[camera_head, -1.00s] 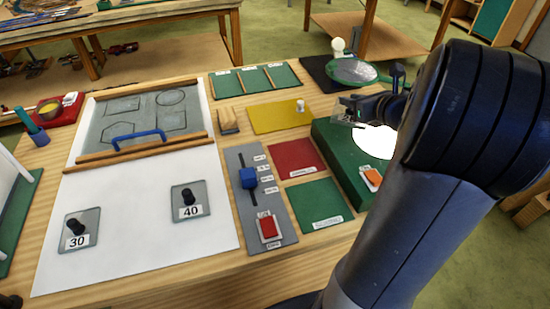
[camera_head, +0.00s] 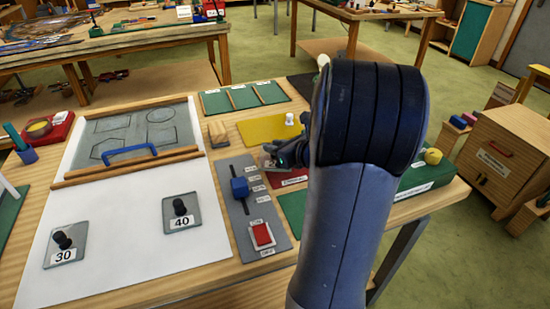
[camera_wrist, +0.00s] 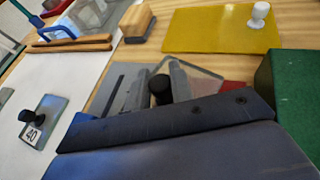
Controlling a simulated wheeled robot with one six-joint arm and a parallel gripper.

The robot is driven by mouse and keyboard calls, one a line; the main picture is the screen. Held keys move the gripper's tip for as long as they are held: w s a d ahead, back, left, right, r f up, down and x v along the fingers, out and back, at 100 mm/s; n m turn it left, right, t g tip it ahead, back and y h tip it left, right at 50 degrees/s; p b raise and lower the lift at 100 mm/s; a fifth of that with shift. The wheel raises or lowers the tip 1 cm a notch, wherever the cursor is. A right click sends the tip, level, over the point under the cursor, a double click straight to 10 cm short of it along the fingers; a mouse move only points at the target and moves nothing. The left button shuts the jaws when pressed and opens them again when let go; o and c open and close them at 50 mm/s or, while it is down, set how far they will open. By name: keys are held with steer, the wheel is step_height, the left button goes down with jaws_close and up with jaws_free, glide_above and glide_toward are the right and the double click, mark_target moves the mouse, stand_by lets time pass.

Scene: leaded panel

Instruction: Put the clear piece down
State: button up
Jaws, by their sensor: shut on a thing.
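My gripper (camera_head: 282,155) is shut on the black knob of a clear piece (camera_wrist: 205,82). In the wrist view the knob sits between two grey fingers (camera_wrist: 160,86), and the clear plate shows behind and beside them. In the head view the gripper is over the red mat (camera_head: 288,178), at the right of the grey slider panel (camera_head: 242,210). My arm hides most of the piece there. Two other clear pieces with black knobs, marked 30 (camera_head: 65,245) and 40 (camera_head: 181,213), lie on the white sheet (camera_head: 130,265).
A yellow mat (camera_head: 262,130) with a white knob lies behind. A green mat (camera_head: 292,205) lies in front, partly behind my arm. A green box (camera_wrist: 295,85) stands to the right. A small wooden block (camera_head: 218,133) and a wood-edged tray (camera_head: 130,175) are at the left.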

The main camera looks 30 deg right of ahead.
steer(key=shift+f, duration=1.6)
steer(key=shift+f+b, duration=0.15)
steer(key=shift+b, duration=0.25)
steer(key=o, duration=0.8)
steer(key=shift+o, duration=0.2)
steer(key=shift+s+d+r, duration=0.1)
steer(key=shift+s+r, duration=0.2)
steer(key=shift+s, duration=0.05)
steer(key=p+v, duration=0.1)
steer(key=v, duration=1)
steer(key=shift+s, duration=0.15)
